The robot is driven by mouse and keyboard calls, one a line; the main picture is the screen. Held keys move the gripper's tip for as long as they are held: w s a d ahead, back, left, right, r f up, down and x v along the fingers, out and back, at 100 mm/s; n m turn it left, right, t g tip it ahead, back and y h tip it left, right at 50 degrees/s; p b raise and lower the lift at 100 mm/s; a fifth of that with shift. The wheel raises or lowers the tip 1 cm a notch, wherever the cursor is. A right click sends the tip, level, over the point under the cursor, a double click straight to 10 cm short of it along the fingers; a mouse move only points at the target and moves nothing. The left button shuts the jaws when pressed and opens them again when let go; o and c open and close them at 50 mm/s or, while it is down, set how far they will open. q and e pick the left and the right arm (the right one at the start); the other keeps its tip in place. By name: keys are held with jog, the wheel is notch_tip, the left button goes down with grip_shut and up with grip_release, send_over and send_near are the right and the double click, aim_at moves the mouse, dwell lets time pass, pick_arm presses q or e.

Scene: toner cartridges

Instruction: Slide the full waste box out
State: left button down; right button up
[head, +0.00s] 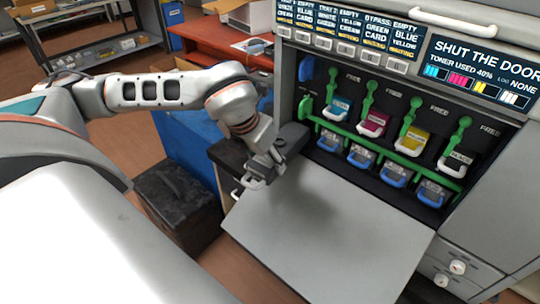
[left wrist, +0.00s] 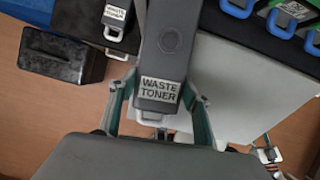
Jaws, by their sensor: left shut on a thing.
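The waste box (left wrist: 165,45) is a long dark grey box labelled WASTE TONER. It lies between the two fingers of my left gripper (left wrist: 158,100) in the left wrist view, and the gripper is shut on it. In the head view my left gripper (head: 266,162) holds the box (head: 291,138) at the left side of the machine's opening, above the lowered door (head: 325,235). The box's far end is cut off in the wrist view, so I cannot tell whether it is still inside the machine.
Toner cartridges with green levers (head: 409,125) fill the bay, with blue-handled boxes (head: 362,155) below. A dark stand (head: 232,158) stands beside the door. Another waste toner box (left wrist: 115,18) shows in the wrist view. A black bin (head: 176,205) is on the floor.

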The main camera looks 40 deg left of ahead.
aim_at(254, 168)
pick_arm(q)
jog(key=shift+s+r, duration=0.1)
jog(key=shift+s, duration=0.35)
jog(key=shift+s+a+r, duration=0.1)
jog(key=shift+s+r, duration=0.15)
jog(key=shift+s, duration=0.35)
jog(key=shift+s+a+r, duration=0.1)
jog(key=shift+s+r, duration=0.15)
jog(key=shift+s, duration=0.35)
jog(key=shift+s+r+p, duration=0.15)
jog(key=shift+r+p, duration=0.35)
jog(key=shift+p, duration=0.7)
jog(key=p, duration=0.3)
jog(key=shift+s+r, duration=0.2)
jog(key=shift+s, duration=0.15)
jog(key=s+p, duration=0.1)
jog(key=p, duration=0.1)
jog(key=shift+p, duration=0.35)
jog(key=shift+s+f+p, duration=0.1)
jog(key=shift+s+p, duration=0.1)
jog(key=shift+p, duration=0.2)
jog(key=shift+f, duration=0.1)
